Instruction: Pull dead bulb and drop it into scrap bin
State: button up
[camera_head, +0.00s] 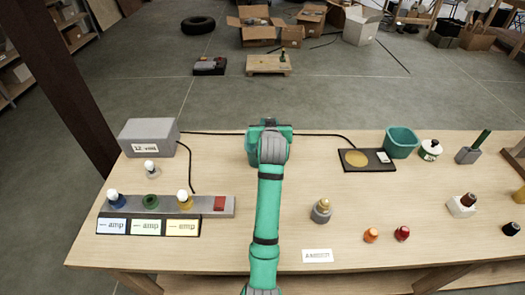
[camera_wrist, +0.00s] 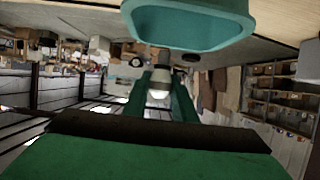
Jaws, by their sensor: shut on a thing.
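My gripper (camera_head: 268,130) is over the back middle of the workbench in the head view, with its fingers hidden behind my arm. In the wrist view my gripper (camera_wrist: 160,92) is shut on a pale bulb (camera_wrist: 160,94) with a grey base, held between green fingers. The teal scrap bin (camera_head: 401,141) stands at the back right of the bench, well right of my gripper. A teal bin (camera_wrist: 190,38) also fills the top of the wrist view. On the left, the lamp strip (camera_head: 226,207) has bulbs in its blue (camera_head: 116,199) and yellow (camera_head: 184,200) sockets; the green socket (camera_head: 150,201) is empty.
A single bulb (camera_head: 150,168) stands behind the strip, near a grey box (camera_head: 149,137) with cables. A bulb-like part in a grey holder (camera_head: 321,211) stands at front middle.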

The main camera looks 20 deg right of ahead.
jog(key=shift+f, duration=0.1)
jog(key=o, duration=1.1)
jog(key=v, duration=1)
jog(key=shift+s, duration=0.35)
jog(key=shift+a, duration=0.1)
